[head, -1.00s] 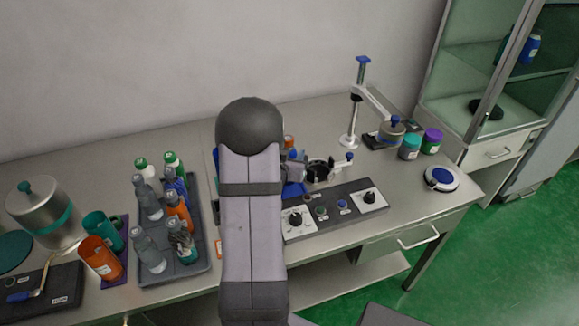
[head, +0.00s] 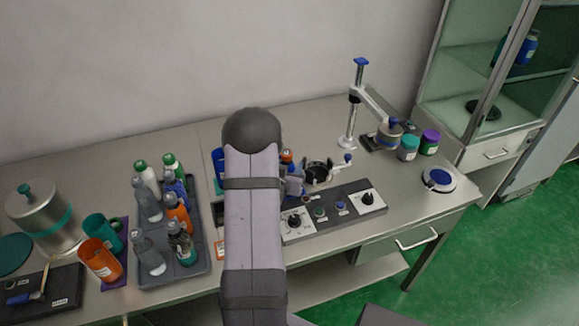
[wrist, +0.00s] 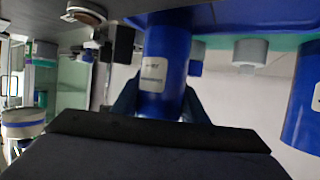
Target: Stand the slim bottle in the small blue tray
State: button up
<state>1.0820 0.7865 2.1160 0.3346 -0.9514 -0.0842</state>
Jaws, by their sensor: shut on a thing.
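My gripper (wrist: 160,98) is shut on a blue bottle (wrist: 166,62) with a small white label, seen between dark fingers in the wrist view. The wrist picture looks upside down. A broad blue surface (wrist: 255,14), apparently the small blue tray, lies at the top by the bottle's far end. I cannot tell whether they touch. A second blue bottle (wrist: 303,100) shows at the right edge. In the head view my arm hides the gripper and most of the tray area; a blue item (head: 218,160) shows just left of it.
A grey tray (head: 200,262) with several bottles stands left of my arm. Orange (head: 100,262) and teal (head: 103,232) cups stand beyond it. A control panel (head: 331,211) and a round holder (head: 318,173) are close on the right. A stand (head: 356,100) rises behind.

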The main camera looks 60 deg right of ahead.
jog(key=shift+f, duration=0.2)
jog(key=o, duration=1.2)
jog(key=shift+o, duration=0.2)
jog(key=shift+r, duration=0.1)
jog(key=shift+r, duration=0.15)
jog(key=b+v, duration=0.1)
jog(key=v, duration=1.1)
jog(key=shift+b, duration=0.35)
